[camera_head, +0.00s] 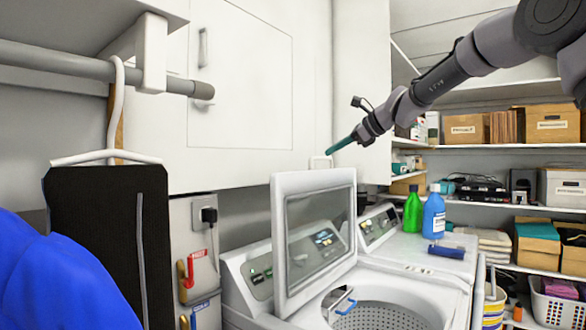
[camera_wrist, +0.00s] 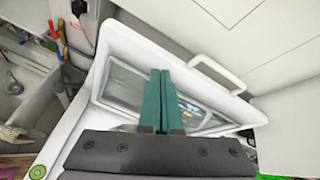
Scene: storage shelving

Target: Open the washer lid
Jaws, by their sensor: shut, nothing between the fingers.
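The washer lid (camera_head: 279,245) is a white frame with a glass window. It stands raised, close to upright, above the washer (camera_head: 250,285) in the head view, and the open drum (camera_head: 375,316) shows below it. The lid's white handle (camera_head: 320,161) is at its top edge. My gripper (camera_head: 330,151) is near this handle, at about the height of the lid's top. In the wrist view the two green fingers (camera_wrist: 161,75) are together and empty, in front of the lid (camera_wrist: 135,42), with the handle (camera_wrist: 220,77) to their right. I cannot tell whether they touch the lid.
A second machine (camera_head: 415,247) stands to the right, with a green bottle (camera_head: 412,212) and a blue bottle (camera_head: 433,217) on it. White wall cabinets (camera_head: 240,75) are behind the lid. A rail (camera_head: 80,62) with hanging clothes is at left. Shelves with boxes (camera_head: 552,126) are at right.

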